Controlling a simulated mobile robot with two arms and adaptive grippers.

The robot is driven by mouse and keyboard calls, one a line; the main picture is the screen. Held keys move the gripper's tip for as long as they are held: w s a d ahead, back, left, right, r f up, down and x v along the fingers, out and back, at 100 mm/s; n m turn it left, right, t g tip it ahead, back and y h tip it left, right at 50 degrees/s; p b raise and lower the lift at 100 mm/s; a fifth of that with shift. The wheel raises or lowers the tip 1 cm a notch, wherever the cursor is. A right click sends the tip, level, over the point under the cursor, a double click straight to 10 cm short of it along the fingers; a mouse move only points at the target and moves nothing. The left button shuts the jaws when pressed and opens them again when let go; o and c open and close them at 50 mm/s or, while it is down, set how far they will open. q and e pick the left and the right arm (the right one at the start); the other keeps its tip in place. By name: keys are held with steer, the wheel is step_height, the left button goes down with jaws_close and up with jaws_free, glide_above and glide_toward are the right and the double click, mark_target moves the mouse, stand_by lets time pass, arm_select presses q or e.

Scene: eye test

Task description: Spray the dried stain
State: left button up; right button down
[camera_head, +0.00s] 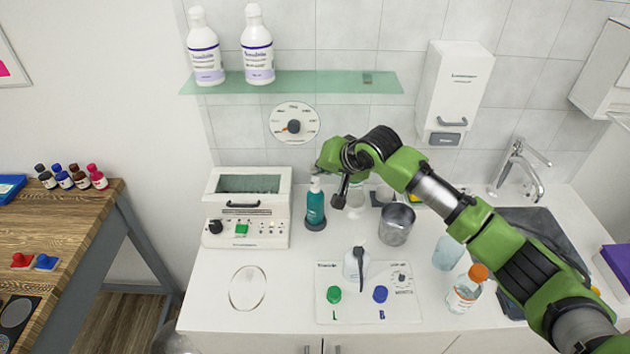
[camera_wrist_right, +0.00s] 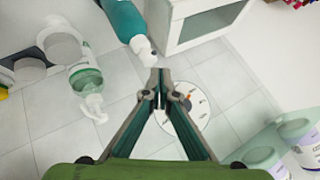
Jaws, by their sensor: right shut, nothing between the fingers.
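A teal bottle (camera_head: 315,207) with a white spray or pump top stands upright on a dark round base, right of the white instrument. It also shows in the right wrist view (camera_wrist_right: 122,18), its white nozzle close to my fingertips. My right gripper (camera_head: 339,200) is shut and empty, just right of the bottle; I cannot tell whether they touch. In the right wrist view its fingers (camera_wrist_right: 159,82) meet at the tips. A pale oval outline (camera_head: 247,288) lies on the counter at front left; I cannot tell whether it is the stain or a clear dish. My left gripper is not in view.
A white instrument (camera_head: 246,208) stands left of the bottle. A metal beaker (camera_head: 396,224), an orange-capped bottle (camera_head: 467,289) and a control panel (camera_head: 366,308) stand on the right. A glass shelf (camera_head: 330,81) with two bottles hangs above. The counter around the oval is clear.

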mark_target(317, 180)
steer(key=shift+f, duration=0.7)
stand_by(0.5)
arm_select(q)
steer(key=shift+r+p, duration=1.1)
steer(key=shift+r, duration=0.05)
arm_select(e)
steer(key=shift+r, duration=1.15)
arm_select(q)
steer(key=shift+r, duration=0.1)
arm_select(e)
steer(key=shift+r, duration=0.1)
step_height(317, 180, up, 4)
steer(key=p, duration=0.5)
steer(key=shift+r, duration=0.25)
arm_select(q)
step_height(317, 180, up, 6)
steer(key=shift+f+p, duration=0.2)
steer(key=shift+p, duration=0.25)
arm_select(e)
steer(key=shift+r, duration=0.65)
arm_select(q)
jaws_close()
